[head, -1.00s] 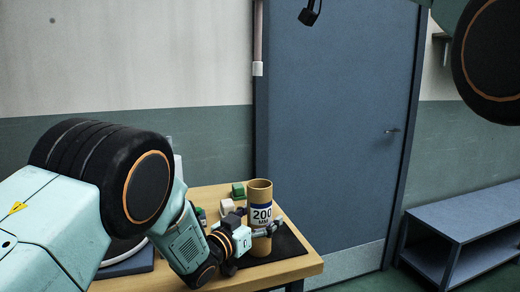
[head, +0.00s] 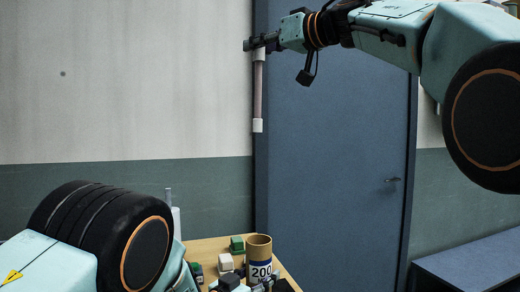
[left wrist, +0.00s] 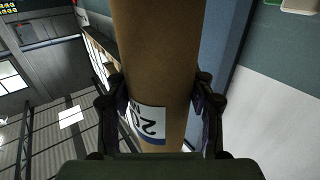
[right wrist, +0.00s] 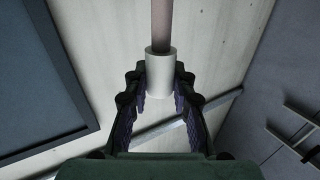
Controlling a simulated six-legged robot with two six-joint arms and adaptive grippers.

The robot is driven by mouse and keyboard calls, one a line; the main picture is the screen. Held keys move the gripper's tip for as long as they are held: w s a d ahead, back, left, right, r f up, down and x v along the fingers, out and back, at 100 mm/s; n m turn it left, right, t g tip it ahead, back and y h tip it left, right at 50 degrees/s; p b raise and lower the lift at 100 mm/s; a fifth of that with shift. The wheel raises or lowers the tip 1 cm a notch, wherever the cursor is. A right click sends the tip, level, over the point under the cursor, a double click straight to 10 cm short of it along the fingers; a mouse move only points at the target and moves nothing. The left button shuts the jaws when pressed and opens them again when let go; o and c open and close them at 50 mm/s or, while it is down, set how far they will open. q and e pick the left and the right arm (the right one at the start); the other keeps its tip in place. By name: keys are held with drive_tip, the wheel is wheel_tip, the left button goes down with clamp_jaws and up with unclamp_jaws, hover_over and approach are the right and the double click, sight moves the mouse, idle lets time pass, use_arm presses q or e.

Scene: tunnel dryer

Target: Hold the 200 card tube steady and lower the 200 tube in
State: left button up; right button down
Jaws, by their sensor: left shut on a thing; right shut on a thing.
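The brown card tube (head: 258,250) with its "200" label stands upright on the table, its open top rim visible in the head view. My left gripper (head: 256,286), at the bottom edge of the head view, is shut around it. The left wrist view shows the card tube (left wrist: 155,50) between both fingers. My right gripper (head: 257,43) is shut on the upper white end of the thin pinkish 200 tube (head: 258,92). This tube hangs upright, apart from and above the card tube, roughly in line with it. The right wrist view shows its white end (right wrist: 160,75) between the fingers.
The wooden table (head: 207,249) carries a green block (head: 237,243), a pale block (head: 225,262) and other small items left of the card tube. A blue door (head: 345,130) stands behind. A blue bench (head: 465,268) is at lower right.

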sight(260, 124)
wheel_tip(260, 124, down, 16)
drive_tip(key=n+g+y, duration=0.2)
drive_tip(key=n+g, duration=0.1)
drive_tip(key=shift+f+g+y, duration=0.15)
drive_tip(key=shift+g+y, duration=0.15)
drive_tip(key=shift+g, duration=0.1)
drive_tip(key=shift+s+f, duration=0.15)
drive_tip(key=shift+f, duration=0.2)
wheel_tip(260, 124, down, 17)
idle(1.3)
wheel_tip(260, 124, down, 6)
idle(3.9)
